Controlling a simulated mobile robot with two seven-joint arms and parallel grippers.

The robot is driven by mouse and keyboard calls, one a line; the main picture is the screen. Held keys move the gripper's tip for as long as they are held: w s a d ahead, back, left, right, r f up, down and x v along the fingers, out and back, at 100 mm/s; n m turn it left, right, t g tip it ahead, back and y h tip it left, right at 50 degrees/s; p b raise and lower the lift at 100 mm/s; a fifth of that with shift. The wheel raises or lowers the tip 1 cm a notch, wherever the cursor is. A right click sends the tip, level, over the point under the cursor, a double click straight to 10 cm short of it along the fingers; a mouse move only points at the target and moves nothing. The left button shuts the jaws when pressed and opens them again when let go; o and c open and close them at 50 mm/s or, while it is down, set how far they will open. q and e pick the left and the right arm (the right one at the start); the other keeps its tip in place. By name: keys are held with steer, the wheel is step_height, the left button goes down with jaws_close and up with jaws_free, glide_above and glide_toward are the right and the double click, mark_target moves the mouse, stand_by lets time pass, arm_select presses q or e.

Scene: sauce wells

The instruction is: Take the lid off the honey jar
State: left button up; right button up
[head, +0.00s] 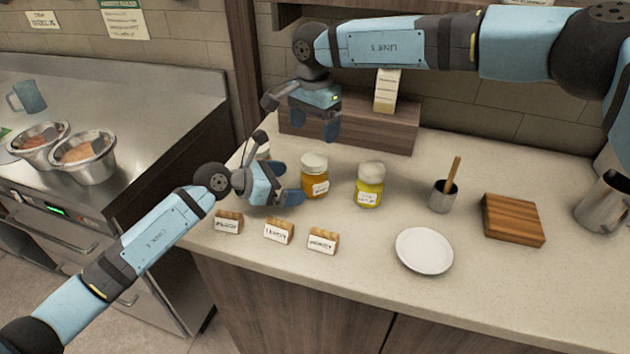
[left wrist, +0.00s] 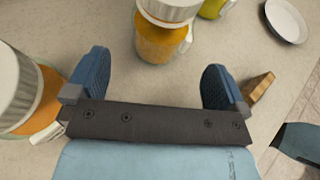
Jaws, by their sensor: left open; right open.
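An amber jar with a white lid (head: 314,178) stands upright on the counter, its lid on. A yellow jar with a white lid (head: 369,186) stands to its right. A third jar (head: 263,152) is mostly hidden behind my left gripper; in the left wrist view this orange jar (left wrist: 38,100) is at the left edge, lid on. The label writing is too small to read, so I cannot tell which is honey. My left gripper (head: 287,183) is open and low, just left of the amber jar, which shows ahead between its fingers (left wrist: 160,42). My right gripper (head: 316,122) is open above and behind the jars.
Several small label blocks (head: 279,232) line the front edge. A white plate (head: 424,251), a metal cup with a stick (head: 443,197), a wooden block (head: 513,220) and a metal pitcher (head: 604,204) stand right. A wooden riser (head: 362,130) is behind. Metal bowls (head: 88,168) are left.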

mark_target(301, 183)
arm_select(q)
steer(key=x, duration=0.5)
steer(key=shift+w+d+f, duration=0.15)
steer(key=shift+w+d, duration=0.05)
steer(key=shift+d, duration=0.15)
steer(key=shift+c, duration=0.2)
steer(key=c, duration=1.7)
arm_select(e)
steer(key=m, duration=0.3)
steer(key=shift+s+a+f, duration=0.1)
steer(key=shift+s+a, duration=0.05)
steer(key=shift+a, duration=0.15)
steer(key=m, duration=1)
steer(key=shift+d, duration=0.25)
steer(key=shift+f, duration=3.9)
steer(key=shift+c, duration=0.5)
